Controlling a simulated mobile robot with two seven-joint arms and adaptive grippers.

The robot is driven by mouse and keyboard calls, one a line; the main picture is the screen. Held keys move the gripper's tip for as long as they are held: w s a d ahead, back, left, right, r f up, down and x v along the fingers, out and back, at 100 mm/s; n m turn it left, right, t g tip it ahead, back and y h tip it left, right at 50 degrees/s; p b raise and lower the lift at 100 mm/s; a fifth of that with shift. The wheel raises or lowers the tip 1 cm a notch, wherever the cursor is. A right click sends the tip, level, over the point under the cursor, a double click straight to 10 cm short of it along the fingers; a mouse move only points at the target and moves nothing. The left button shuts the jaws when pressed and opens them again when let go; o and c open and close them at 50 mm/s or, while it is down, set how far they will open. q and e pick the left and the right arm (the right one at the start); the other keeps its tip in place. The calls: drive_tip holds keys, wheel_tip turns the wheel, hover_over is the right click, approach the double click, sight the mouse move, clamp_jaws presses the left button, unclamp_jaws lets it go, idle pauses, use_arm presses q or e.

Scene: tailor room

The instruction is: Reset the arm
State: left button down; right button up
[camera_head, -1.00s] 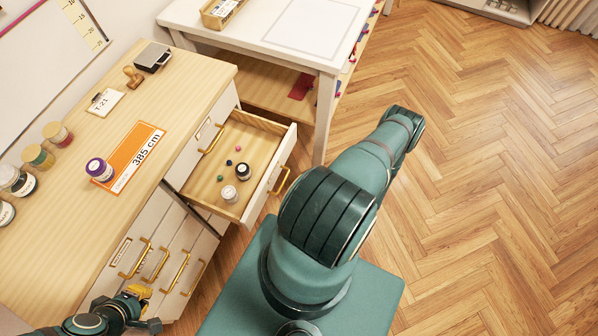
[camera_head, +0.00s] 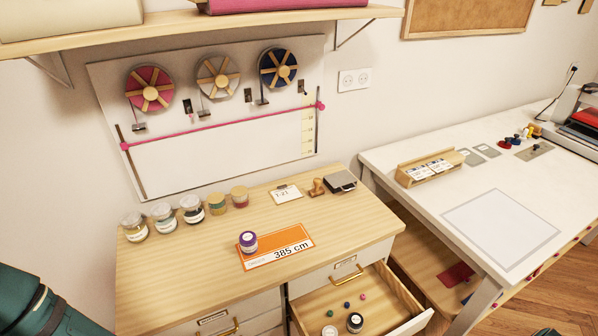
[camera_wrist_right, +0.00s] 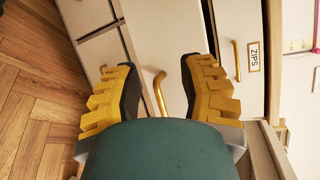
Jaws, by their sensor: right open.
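In the right wrist view my right gripper (camera_wrist_right: 157,72) has its two yellow fingers with dark pads spread apart. Nothing is held between them. A brass handle (camera_wrist_right: 159,92) on a white drawer front shows behind the gap; I cannot tell how close it is. Neither gripper shows in the head view. A teal part of my arm (camera_head: 38,305) fills the lower left corner there. My left gripper is out of view.
A wooden-topped cabinet (camera_head: 165,285) carries jars, an orange "385 cm" card (camera_head: 290,255) and a purple-lidded jar (camera_head: 248,242). Its drawer (camera_head: 405,290) is open, with jars and small balls inside. A white table (camera_head: 410,205) stands right. A "ZIPS" label (camera_wrist_right: 253,57) marks a drawer front.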

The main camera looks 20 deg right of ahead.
drive_tip(key=w+a+r+n+g+y+b, duration=0.1)
drive_tip(key=w+a+r+n+g, duration=0.2)
drive_tip(key=a+g, duration=0.4)
drive_tip(key=w+a+r+n+g+y+b, duration=0.1)
drive_tip(key=w+a+r+n+g+y, duration=0.1)
drive_tip(key=a+n+g, duration=0.45)
drive_tip(key=w+a+r+n+t+h+b, duration=0.2)
drive_tip(key=w+a+r+n+h, duration=0.2)
drive_tip(key=w+a+r, duration=0.5)
wheel_tip(320, 180, up, 2)
drive_tip(key=shift+a+h, duration=0.25)
drive_tip(key=shift+h, duration=0.85)
drive_tip(key=shift+d, duration=0.1)
